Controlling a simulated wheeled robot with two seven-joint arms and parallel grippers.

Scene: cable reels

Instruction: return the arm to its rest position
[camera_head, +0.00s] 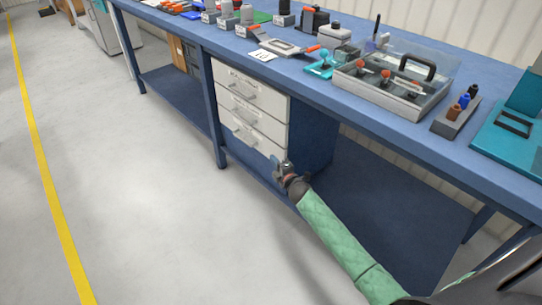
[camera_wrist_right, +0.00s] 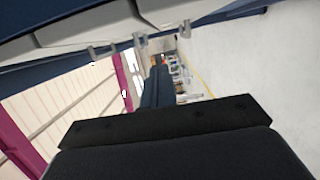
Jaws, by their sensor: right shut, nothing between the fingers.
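My right arm comes in from the bottom right of the head view in a green sleeve. My right gripper (camera_head: 281,165) is at its end, in front of the lowest drawer of the white drawer unit (camera_head: 250,84). The gripper is shut and holds nothing. Whether it touches the drawer front cannot be told. In the right wrist view a dark block of my own wrist fills the bottom, and drawer handles (camera_wrist_right: 140,40) show above. My left gripper is not in view.
The blue workbench (camera_head: 330,95) runs across the head view. On it stand a clear-lidded toolbox (camera_head: 385,95), a teal case (camera_head: 512,150) and several small parts. A lower blue shelf (camera_head: 400,205) lies beside my arm. The grey floor (camera_head: 120,170) at left is clear, with a yellow line.

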